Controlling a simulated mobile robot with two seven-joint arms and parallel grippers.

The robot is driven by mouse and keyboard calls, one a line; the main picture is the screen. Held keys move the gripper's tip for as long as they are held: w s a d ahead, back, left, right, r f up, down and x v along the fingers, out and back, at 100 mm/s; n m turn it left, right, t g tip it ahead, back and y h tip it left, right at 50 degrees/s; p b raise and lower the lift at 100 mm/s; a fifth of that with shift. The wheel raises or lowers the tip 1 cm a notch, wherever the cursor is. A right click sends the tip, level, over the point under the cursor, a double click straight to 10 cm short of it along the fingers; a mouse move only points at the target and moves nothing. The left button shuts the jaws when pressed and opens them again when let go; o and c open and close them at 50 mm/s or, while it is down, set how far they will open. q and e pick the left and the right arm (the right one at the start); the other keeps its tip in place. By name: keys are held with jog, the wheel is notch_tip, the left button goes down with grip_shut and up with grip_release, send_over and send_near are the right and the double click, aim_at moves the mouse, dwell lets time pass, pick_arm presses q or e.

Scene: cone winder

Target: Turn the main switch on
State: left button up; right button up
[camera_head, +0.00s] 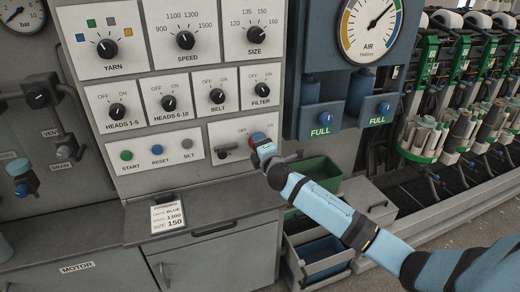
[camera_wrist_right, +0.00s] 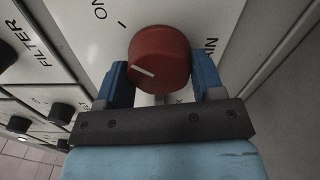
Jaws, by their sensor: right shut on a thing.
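The main switch is a red round knob (camera_wrist_right: 158,58) on a light panel plate, with a short white pointer line on its face. My right gripper (camera_wrist_right: 159,82) is shut on the red knob, one blue finger on each side. The OFF label is not readable in the wrist view. My left gripper is not in view.
Other knobs, such as the FILTER knob (camera_head: 262,90), sit just above the switch. A small black lever (camera_head: 224,154) is left of it. The blue air unit (camera_head: 345,60) is at right. Green and blue bins (camera_head: 316,176) stand below my right arm.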

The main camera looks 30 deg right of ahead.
jog(key=shift+m, duration=1)
jog(key=o, duration=0.9)
jog(key=b+v, duration=0.1)
jog(key=v, duration=1.2)
jog(key=shift+s, duration=0.4)
